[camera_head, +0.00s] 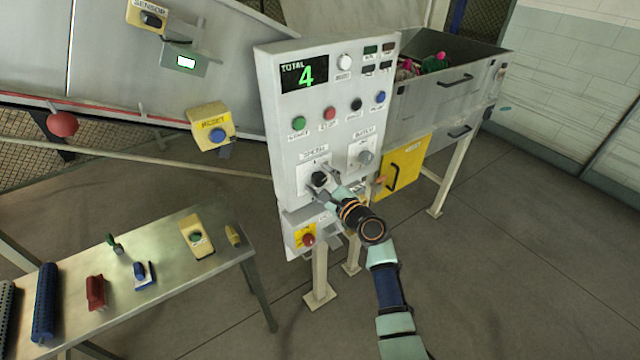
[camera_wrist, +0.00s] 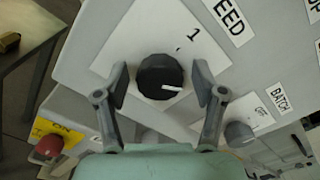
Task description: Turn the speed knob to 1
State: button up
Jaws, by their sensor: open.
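The speed knob (camera_head: 319,179) is a black round knob on a white plate on the grey control panel (camera_head: 270,130). In the wrist view the speed knob (camera_wrist: 160,77) has a white pointer mark toward its right side, and a "1" is printed on the plate above and right of it. My gripper (camera_head: 328,178) is at the panel in front of the knob. In the wrist view my gripper (camera_wrist: 160,85) is open, with one finger on each side of the knob and a visible gap on both sides.
The grey batch knob (camera_head: 366,157) is right of the speed knob. A red button (camera_head: 308,239) on a yellow plate sits below. The display (camera_head: 304,74) reads 4. A metal table (camera_head: 150,275) with several tools stands at left. A yellow box (camera_head: 404,168) is at right.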

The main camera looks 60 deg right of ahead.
jog(key=c, duration=1.1)
jog(key=shift+c, duration=0.2)
jog(key=shift+n, duration=0.3)
jog(key=n+b, duration=0.3)
jog(key=n, duration=0.1)
jog(key=shift+f+n+b, duration=0.2)
jog(key=shift+n+b, duration=0.1)
jog(key=shift+b, duration=0.1)
jog(key=n+b, duration=0.3)
jog(key=n, duration=0.1)
jog(key=shift+r+n+b, duration=0.15)
jog(key=shift+n+b, duration=0.65)
jog(key=shift+n, duration=0.5)
jog(key=o, duration=1.1)
